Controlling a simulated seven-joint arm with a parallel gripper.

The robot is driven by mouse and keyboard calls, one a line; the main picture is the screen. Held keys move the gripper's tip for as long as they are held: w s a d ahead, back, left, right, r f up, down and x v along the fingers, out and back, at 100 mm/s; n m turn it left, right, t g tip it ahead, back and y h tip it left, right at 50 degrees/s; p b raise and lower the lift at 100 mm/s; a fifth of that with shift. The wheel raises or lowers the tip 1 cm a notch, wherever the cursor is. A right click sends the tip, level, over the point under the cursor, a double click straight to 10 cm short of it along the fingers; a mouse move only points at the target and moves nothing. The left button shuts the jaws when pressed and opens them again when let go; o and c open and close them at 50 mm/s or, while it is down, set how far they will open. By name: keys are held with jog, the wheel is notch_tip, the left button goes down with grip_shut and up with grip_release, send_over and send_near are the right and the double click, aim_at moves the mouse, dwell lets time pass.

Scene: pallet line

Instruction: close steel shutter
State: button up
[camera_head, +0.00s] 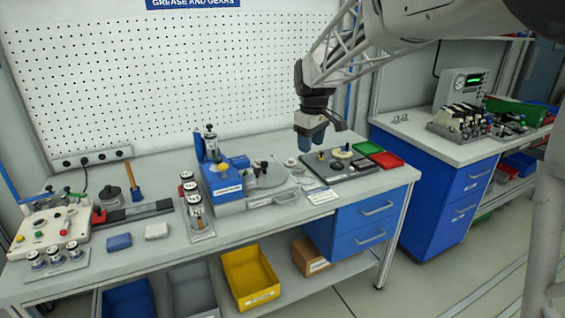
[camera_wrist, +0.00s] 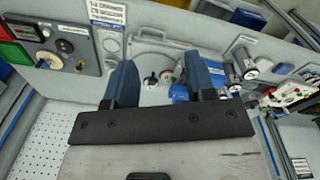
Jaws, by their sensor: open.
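No part is clearly readable as the steel shutter. A blue and grey bench machine (camera_head: 222,186) stands mid-bench, with a round steel plate (camera_head: 264,176) and a low grey steel part with a bar handle (camera_head: 286,197) at its right. My gripper (camera_head: 311,143) points down above the bench, right of and behind the round plate, apart from it. In the wrist view my gripper (camera_wrist: 161,66) has its two blue fingers wide apart with nothing between them. Beyond them show a black-knobbed part (camera_wrist: 151,80), small red and blue parts and a curved steel rim.
A black panel with knobs (camera_head: 338,168) and green (camera_head: 367,148) and red trays (camera_head: 387,160) lie right of the machine. Labelled canisters (camera_head: 195,208) stand to its left. A pegboard (camera_head: 170,80) rises behind. The bench's front left strip is partly free.

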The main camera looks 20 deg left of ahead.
aim_at(257, 170)
jog(key=w+a+f+n, duration=0.1)
jog(key=a+f, duration=0.1)
jog(key=a, duration=0.4)
jog(key=w+a+f+n, duration=0.2)
jog(key=a+f, duration=0.1)
jog(key=a, duration=0.4)
jog(key=w+a+f+n, duration=0.1)
jog(key=a+f, duration=0.1)
jog(key=a, duration=0.4)
jog(key=shift+w+a+f+g, duration=0.25)
jog(key=shift+w+g, duration=0.05)
jog(key=shift+w, duration=0.1)
jog(key=shift+f, duration=0.15)
jog(key=shift+f, duration=3.7)
jog(key=shift+c, duration=0.3)
grip_shut()
